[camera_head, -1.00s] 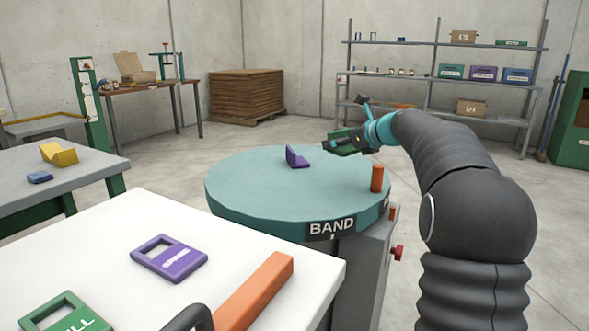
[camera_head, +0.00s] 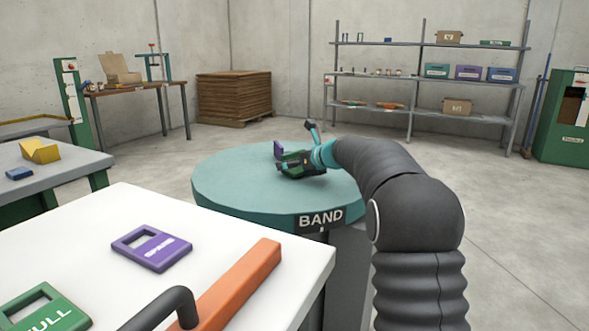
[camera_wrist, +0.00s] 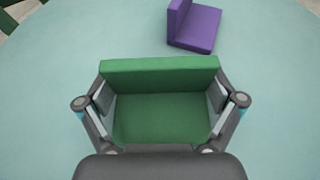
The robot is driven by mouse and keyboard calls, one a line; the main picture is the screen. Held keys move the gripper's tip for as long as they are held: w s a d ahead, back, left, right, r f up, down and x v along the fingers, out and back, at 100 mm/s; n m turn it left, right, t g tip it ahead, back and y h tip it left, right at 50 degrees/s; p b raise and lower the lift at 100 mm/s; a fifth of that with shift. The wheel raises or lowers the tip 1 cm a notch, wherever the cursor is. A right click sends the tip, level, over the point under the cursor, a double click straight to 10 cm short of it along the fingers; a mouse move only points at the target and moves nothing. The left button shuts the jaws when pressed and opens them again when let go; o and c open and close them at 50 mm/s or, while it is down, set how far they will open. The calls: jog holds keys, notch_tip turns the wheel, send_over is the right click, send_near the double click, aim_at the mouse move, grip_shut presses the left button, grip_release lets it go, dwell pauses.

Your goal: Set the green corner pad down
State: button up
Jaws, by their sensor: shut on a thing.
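The green corner pad (camera_wrist: 160,105) is an L-shaped block between the two fingers of my gripper (camera_wrist: 160,103) in the wrist view. My gripper is shut on its two sides. In the head view the gripper (camera_head: 285,168) is low over the teal round turntable (camera_head: 235,195) marked BAND, with the pad (camera_head: 300,173) partly hidden by the fingers. I cannot tell whether the pad touches the turntable. A purple corner pad (camera_wrist: 195,28) stands on the turntable just beyond the green one, with a gap between them. It also shows in the head view (camera_head: 278,149), partly behind the gripper.
A white table (camera_head: 90,235) in front holds a purple tag (camera_head: 152,249), a green FULL tag (camera_head: 45,308) and an orange bar (camera_head: 235,285). The turntable's left side is clear. A grey table (camera_head: 60,175) with a yellow block (camera_head: 40,151) stands at the left.

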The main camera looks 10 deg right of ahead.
jog(key=shift+f, duration=0.45)
jog(key=shift+r, duration=0.1)
jog(key=o, duration=0.7)
jog(key=shift+c, duration=0.2)
jog(key=v, duration=1.2)
jog(key=shift+s, duration=0.1)
